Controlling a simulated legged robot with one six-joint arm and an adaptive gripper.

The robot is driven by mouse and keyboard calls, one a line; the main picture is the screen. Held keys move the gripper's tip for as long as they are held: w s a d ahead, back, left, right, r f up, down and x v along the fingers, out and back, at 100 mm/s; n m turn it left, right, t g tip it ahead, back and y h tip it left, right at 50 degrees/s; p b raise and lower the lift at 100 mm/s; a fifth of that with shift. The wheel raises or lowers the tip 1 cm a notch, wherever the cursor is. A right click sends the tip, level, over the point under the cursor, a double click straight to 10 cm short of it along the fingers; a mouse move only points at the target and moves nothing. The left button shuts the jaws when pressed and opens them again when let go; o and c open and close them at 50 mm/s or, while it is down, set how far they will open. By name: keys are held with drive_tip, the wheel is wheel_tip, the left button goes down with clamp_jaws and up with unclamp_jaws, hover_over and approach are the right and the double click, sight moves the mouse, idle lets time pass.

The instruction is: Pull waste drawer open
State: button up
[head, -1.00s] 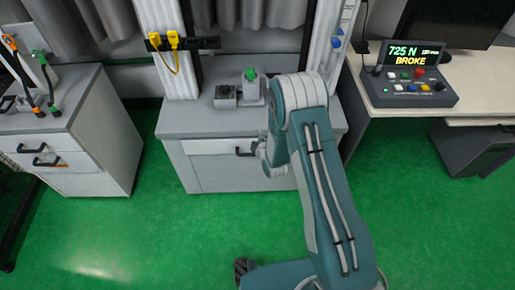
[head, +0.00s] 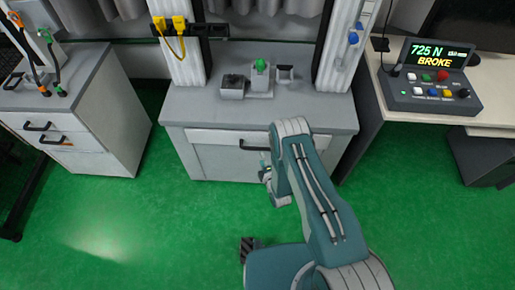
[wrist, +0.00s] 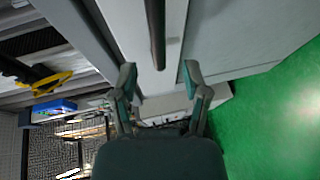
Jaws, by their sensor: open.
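A pale drawer front (head: 215,136) with a black bar handle (head: 255,146) is at the top of the grey middle cabinet; it looks closed. No label shows that it is the waste drawer. My gripper (head: 266,170) is just below the handle in the head view, partly hidden by my arm. In the wrist view my gripper (wrist: 158,78) is open and empty, its fingers spread either side of the line of the black handle (wrist: 155,28). The handle's end shows just beyond the fingertips; contact cannot be told. The pale drawer front (wrist: 175,25) lies behind it.
A left cabinet (head: 100,130) has two drawers with black handles. Grey fixtures and a green part (head: 260,63) stand on the middle bench. A control box (head: 432,90) reading "725 N BROKE" sits on the right desk. The green floor (head: 160,220) in front is clear.

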sight(257, 149)
drive_tip(key=x, duration=0.5)
drive_tip(key=shift+w+f, duration=0.1)
drive_tip(key=shift+w, duration=0.2)
drive_tip(key=shift+w+a, duration=0.2)
drive_tip(key=shift+w, duration=0.25)
drive_tip(key=shift+f, duration=0.1)
clamp_jaws()
